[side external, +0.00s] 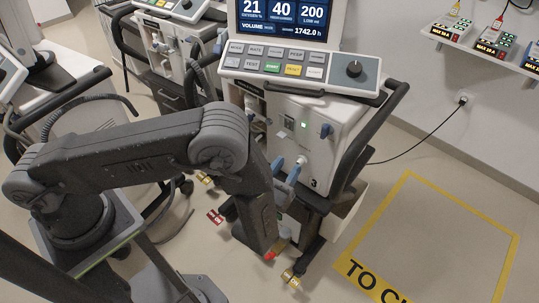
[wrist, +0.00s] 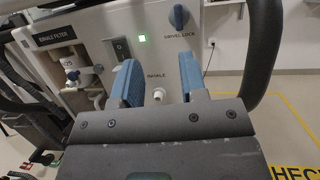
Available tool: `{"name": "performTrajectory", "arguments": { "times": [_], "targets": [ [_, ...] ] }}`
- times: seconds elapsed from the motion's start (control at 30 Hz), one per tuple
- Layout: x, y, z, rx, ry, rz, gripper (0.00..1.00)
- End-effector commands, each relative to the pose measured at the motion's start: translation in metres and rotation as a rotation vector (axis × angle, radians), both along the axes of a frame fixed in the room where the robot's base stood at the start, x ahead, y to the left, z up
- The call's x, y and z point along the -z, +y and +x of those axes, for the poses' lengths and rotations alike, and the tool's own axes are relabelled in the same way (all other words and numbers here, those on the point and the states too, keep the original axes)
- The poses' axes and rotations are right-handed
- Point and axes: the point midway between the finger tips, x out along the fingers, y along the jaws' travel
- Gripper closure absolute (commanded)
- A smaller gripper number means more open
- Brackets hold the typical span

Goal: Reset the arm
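My gripper (side external: 288,167) is in front of the lower front panel of the ventilator marked 3 (side external: 345,112). In the wrist view its two blue fingers (wrist: 160,75) stand apart with nothing held between them. The white inhale port (wrist: 157,95) shows in the gap between the fingers, beyond them. I cannot tell whether a fingertip touches the panel. My arm is bent, with its elbow raised and its forearm reaching down in front of the machine.
The panel has a blue swivel lock knob (wrist: 179,17) and a lit green light (wrist: 143,38). A dark side handle (side external: 372,140) rises at the right. Other ventilators stand at the left. A yellow floor square (side external: 440,240) is clear. A shelf (side external: 485,45) holds several small boxes.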

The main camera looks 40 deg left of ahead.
Motion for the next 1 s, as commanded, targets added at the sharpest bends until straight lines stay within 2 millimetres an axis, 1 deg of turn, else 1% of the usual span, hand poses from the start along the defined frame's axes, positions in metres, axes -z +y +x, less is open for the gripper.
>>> {"name": "performTrajectory", "arguments": {
  "times": [0.03,0.07,0.13,0.2,0.27,0.3,0.37,0.4,0.47,0.53,0.63,0.77,0.8,0.87,1.0],
  "targets": [
    [-0.017,0.013,0.005,-0.068,-0.005,-0.034,0.61],
    [-0.027,0.022,0.007,-0.116,-0.004,-0.058,0.61],
    [-0.053,0.049,0.009,-0.249,0.000,-0.129,0.61],
    [-0.077,0.078,0.005,-0.392,0.009,-0.217,0.61],
    [-0.096,0.102,-0.002,-0.508,0.015,-0.300,0.61],
    [-0.107,0.117,-0.009,-0.583,0.020,-0.359,0.61],
    [-0.121,0.138,-0.021,-0.692,0.025,-0.455,0.61],
    [-0.130,0.150,-0.030,-0.760,0.028,-0.523,0.61],
    [-0.141,0.166,-0.046,-0.858,0.032,-0.630,0.61],
    [-0.152,0.181,-0.065,-0.964,0.033,-0.764,0.61],
    [-0.164,0.196,-0.095,-1.098,0.030,-0.971,0.61],
    [-0.176,0.202,-0.130,-1.235,0.015,-1.264,0.61],
    [-0.179,0.201,-0.141,-1.268,0.007,-1.360,0.61],
    [-0.184,0.198,-0.154,-1.309,-0.006,-1.508,0.61],
    [-0.197,0.184,-0.180,-1.358,-0.047,-1.866,0.61]
  ]
}}
